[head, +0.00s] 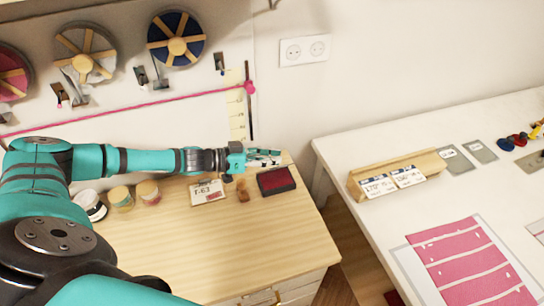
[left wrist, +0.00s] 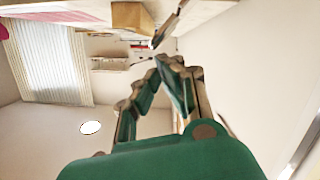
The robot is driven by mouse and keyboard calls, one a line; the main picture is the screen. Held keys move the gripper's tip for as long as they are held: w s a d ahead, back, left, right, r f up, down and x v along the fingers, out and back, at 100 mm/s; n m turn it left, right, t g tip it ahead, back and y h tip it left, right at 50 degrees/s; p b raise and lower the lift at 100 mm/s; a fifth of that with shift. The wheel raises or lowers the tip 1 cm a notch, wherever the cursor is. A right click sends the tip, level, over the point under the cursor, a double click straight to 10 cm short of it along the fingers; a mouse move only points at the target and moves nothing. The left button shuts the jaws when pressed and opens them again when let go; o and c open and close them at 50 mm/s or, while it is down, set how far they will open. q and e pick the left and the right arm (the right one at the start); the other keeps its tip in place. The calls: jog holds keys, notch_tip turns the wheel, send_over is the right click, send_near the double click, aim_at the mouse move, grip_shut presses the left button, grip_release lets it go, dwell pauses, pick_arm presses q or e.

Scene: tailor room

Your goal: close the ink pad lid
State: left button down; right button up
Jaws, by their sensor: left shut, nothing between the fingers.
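The ink pad (head: 276,180) is a small dark box with a dark red face, near the far right corner of the wooden tabletop. I cannot make out its lid apart from my gripper and the box. My left gripper (head: 276,156) is shut and empty, just behind and above the ink pad, pointing right. Whether it touches the ink pad or lid I cannot tell. In the left wrist view the shut fingers (left wrist: 168,64) show against wall and ceiling; the ink pad cannot be made out there. My right gripper is out of view.
On the wooden tabletop (head: 215,245), a small card (head: 207,191) and a small brown object (head: 242,190) stand left of the ink pad. Several small jars (head: 121,199) are further left. A white table (head: 350,145) stands at right, across a gap.

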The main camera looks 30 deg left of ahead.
pick_arm(q)
jog(key=shift+f, duration=0.1)
dwell(0.3)
